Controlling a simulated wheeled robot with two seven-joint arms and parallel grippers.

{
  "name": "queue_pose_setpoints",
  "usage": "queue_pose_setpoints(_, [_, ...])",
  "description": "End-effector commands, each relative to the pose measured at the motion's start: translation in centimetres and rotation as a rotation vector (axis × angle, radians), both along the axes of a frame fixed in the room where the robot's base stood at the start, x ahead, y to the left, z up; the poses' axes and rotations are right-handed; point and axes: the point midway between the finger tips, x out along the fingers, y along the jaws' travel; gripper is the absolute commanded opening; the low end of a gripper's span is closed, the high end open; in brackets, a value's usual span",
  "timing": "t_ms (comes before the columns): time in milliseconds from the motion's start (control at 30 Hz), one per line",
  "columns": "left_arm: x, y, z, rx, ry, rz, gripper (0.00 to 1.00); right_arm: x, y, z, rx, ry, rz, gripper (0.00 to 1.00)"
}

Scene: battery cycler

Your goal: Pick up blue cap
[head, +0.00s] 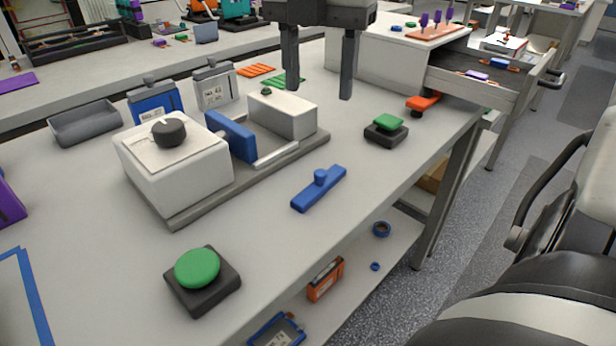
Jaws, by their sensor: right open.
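The blue cap (319,189), a flat blue bar with a small round knob on top, lies on the grey table near its front right edge. My right gripper (319,92) hangs at the top centre with its two dark fingers apart and nothing between them. In the picture it is above and beyond the cap, not touching it. My left gripper is not in view.
Left of the cap stands a white cycler box (176,165) with a black knob and a blue plate (231,136). Green buttons stand in front (198,270) and behind (386,130). An open drawer (488,75) juts out at the back right. The tabletop around the cap is clear.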

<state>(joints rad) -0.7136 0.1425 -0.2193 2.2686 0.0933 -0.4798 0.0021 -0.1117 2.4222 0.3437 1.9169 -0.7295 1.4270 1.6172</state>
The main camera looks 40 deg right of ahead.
Motion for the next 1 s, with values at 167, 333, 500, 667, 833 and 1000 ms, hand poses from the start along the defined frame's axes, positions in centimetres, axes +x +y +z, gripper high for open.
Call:
queue_pose_setpoints(167, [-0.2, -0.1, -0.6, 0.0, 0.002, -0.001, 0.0, -0.1, 0.0, -4.0, 0.004, 0.008, 0.002, 0.51])
queue_pose_setpoints(333, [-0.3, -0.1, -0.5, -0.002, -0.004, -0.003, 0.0, -0.1, 0.0, -7.5, 0.007, 0.007, 0.003, 0.51])
queue_pose_setpoints(500, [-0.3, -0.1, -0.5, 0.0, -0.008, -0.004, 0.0, -0.1, 0.0, -9.5, 0.007, 0.004, 0.002, 0.51])
queue_pose_setpoints(667, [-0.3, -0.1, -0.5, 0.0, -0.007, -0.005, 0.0, -0.1, -0.1, -10.4, 0.008, 0.004, 0.001, 0.51])
queue_pose_setpoints(833, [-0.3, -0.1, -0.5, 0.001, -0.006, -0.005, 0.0, -0.3, -0.5, -12.9, 0.01, 0.008, 0.001, 0.51])
queue_pose_setpoints(1000, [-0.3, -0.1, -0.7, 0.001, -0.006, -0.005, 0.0, -0.2, -0.5, -14.8, 0.009, 0.004, 0.002, 0.51])
